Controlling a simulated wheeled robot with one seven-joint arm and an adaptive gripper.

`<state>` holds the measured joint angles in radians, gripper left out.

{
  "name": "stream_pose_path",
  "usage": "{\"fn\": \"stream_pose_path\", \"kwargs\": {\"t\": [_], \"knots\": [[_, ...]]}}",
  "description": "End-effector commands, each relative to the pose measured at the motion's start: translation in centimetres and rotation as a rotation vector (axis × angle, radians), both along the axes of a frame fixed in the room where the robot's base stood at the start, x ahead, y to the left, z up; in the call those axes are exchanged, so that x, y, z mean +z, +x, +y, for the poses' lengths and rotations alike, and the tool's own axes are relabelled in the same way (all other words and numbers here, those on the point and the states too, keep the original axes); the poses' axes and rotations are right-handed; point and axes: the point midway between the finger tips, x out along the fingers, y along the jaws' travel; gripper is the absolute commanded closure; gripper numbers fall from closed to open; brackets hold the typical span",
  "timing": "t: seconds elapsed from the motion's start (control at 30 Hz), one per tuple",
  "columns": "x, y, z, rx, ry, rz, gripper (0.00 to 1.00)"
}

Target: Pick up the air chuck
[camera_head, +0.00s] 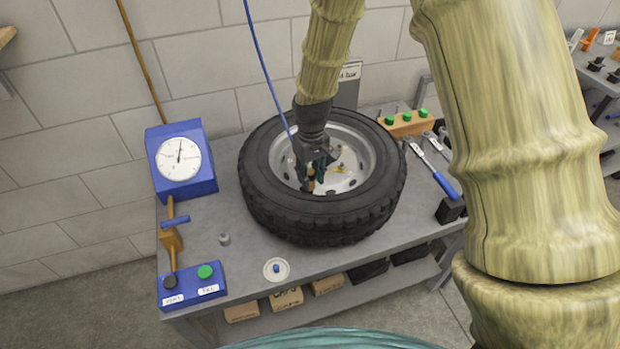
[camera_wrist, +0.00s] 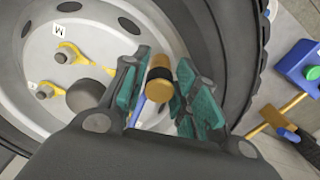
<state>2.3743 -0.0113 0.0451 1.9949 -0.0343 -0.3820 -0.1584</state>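The air chuck (camera_wrist: 159,86) looks like a short brass cylinder with a dark band and a bit of blue below it. In the wrist view it sits between the two teal-padded fingers of my gripper (camera_wrist: 162,78). The pads are close on both sides, but I cannot tell whether both touch it. In the head view my gripper (camera_head: 317,172) points down over the wheel's rim, with the brass chuck (camera_head: 311,182) at its fingertips. A thin blue hose (camera_head: 265,68) runs down from above toward it. The chuck's far end is hidden.
The wheel's black tyre (camera_head: 320,225) lies flat on the grey bench (camera_head: 230,252) around my gripper. A blue gauge (camera_head: 180,160) and a blue button box (camera_head: 192,287) stand left. A wooden block with green caps (camera_head: 408,124) and a blue-handled tool (camera_head: 444,184) lie right.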

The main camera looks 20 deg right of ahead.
Motion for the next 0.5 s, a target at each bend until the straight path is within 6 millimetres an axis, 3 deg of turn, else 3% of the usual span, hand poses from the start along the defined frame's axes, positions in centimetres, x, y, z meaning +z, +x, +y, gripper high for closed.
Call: {"fn": "stream_pose_path", "kwargs": {"t": [0.03,0.17,0.5], "knots": [[0.01,0.0,0.0,0.0,0.0,0.0,0.75],[0.02,0.0,0.0,0.0,0.0,0.0,0.98],[0.13,0.03,0.01,0.0,0.0,-0.001,1.0]]}}
